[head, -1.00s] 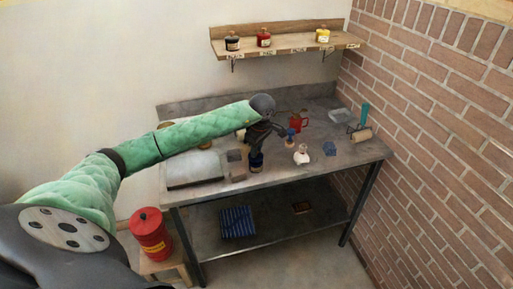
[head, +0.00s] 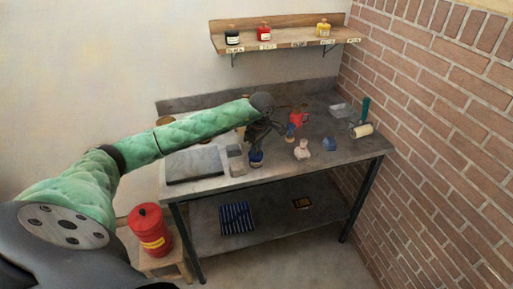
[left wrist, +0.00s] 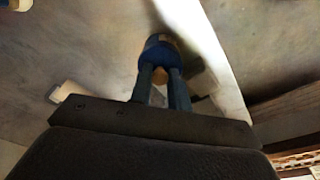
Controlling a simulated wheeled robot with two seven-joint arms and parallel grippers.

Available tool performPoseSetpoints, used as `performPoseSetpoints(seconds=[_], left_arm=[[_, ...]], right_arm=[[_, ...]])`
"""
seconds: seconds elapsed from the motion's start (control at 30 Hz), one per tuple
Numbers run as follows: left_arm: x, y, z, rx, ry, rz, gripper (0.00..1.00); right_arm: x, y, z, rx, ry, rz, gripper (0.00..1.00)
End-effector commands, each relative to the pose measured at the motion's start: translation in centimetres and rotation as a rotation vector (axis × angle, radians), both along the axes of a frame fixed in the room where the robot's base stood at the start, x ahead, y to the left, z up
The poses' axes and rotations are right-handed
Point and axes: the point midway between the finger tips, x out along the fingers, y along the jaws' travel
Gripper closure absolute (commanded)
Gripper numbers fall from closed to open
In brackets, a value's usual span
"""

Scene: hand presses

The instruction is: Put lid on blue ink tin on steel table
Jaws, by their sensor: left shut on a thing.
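The blue ink tin (head: 256,161) stands near the front edge of the steel table (head: 290,172), left of its middle. My left gripper (head: 257,149) points down right over it. In the left wrist view the fingers (left wrist: 159,78) are shut around a small tan knob (left wrist: 158,73), with a round blue shape (left wrist: 157,51) just beyond the fingertips. The knob looks like that of the lid; the lid's rim is mostly hidden by the fingers. I cannot tell whether the lid touches the tin. My right gripper is not in view.
A white-and-tan bottle (head: 302,150), a blue block (head: 329,144) and a red can (head: 297,117) stand to the right. A grey slab (head: 194,165) lies left. A wall shelf (head: 285,46) holds black, red and yellow tins.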

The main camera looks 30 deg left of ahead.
Motion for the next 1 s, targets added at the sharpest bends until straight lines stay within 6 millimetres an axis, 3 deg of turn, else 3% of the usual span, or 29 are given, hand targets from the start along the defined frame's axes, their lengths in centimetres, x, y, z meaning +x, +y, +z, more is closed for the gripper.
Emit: performPoseSetpoints(seconds=[1.0], left_arm=[[-0.02, -0.07, 0.09, 0.0, 0.0, 0.0, 1.0]], right_arm=[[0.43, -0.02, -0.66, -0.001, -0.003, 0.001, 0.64]])
